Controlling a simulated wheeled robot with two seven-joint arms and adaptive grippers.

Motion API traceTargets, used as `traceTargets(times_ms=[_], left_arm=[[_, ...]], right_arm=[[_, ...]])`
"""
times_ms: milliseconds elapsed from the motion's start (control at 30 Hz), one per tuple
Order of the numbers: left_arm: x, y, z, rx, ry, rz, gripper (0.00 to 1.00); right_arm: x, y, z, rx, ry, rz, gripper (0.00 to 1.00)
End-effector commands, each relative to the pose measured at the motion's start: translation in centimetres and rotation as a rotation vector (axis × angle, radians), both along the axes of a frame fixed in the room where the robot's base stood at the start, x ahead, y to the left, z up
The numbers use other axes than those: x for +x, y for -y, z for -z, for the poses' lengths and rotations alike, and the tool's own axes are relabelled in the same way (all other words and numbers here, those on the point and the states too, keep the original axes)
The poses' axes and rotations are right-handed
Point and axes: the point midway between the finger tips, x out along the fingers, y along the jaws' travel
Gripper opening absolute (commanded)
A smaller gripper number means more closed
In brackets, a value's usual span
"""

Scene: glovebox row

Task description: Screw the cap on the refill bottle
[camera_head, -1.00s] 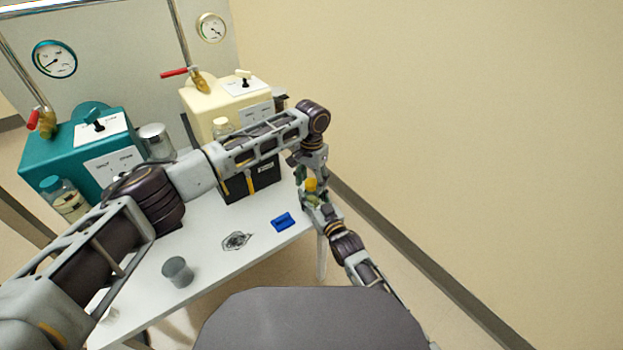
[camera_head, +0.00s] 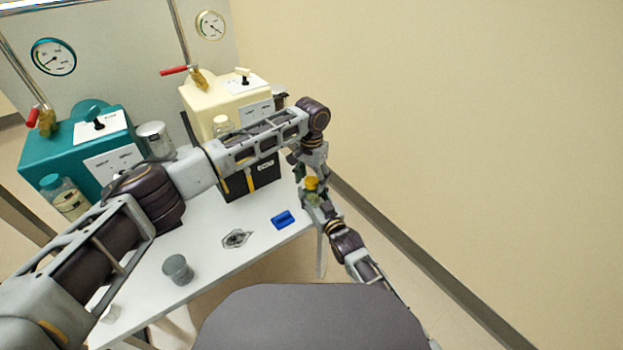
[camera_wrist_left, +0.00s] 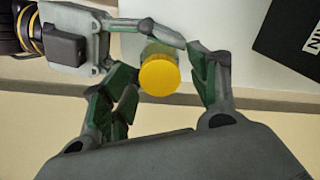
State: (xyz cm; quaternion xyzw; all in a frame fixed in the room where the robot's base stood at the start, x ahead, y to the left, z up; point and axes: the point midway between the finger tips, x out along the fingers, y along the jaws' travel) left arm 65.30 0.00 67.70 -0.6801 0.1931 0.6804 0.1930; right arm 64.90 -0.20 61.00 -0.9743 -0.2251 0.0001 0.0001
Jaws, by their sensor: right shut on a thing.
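A round yellow cap (camera_wrist_left: 159,76) fills the middle of the left wrist view, seen from above. In the head view the cap (camera_head: 311,183) is small, beyond the table's right edge. My left gripper (camera_wrist_left: 165,78) is open, its green-padded fingers on either side of the cap; whether they touch it is unclear. My right gripper (camera_head: 314,200) is shut on the refill bottle, below the cap. The bottle is mostly hidden under the cap and between fingers. The cap sits over the bottle's top; how far it is threaded cannot be seen.
A blue block-like holder (camera_head: 283,220), a dark patterned mark (camera_head: 237,239) and a grey cup (camera_head: 178,270) are on the white table (camera_head: 215,275). Teal (camera_head: 75,150) and cream (camera_head: 215,100) gloveboxes stand behind. A black bin (camera_head: 250,180) lies behind my left forearm.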

Motion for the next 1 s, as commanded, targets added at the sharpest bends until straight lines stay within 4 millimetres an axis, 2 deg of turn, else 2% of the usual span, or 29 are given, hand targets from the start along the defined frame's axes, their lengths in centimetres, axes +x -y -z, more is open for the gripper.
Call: traceTargets(times_ms=[267, 467, 667, 1000], left_arm=[[0.0, 0.0, 0.0, 0.0, 0.0, 0.0, 0.61], [0.0, 0.0, -0.8, -0.001, 0.001, 0.0, 0.61], [0.1, 0.0, -2.8, -0.001, 0.002, 0.0, 0.61], [0.1, 0.1, -7.8, -0.002, 0.003, 0.001, 0.61]], right_arm=[[0.0, 0.0, 0.0, 0.0, 0.0, 0.0, 0.0], [0.0, 0.0, 0.0, 0.0, 0.0, 0.0, 0.0], [0.0, 0.0, 0.0, 0.0, 0.0, 0.0, 0.0], [0.0, 0.0, 0.0, 0.0, 0.0, 0.0, 0.0]])
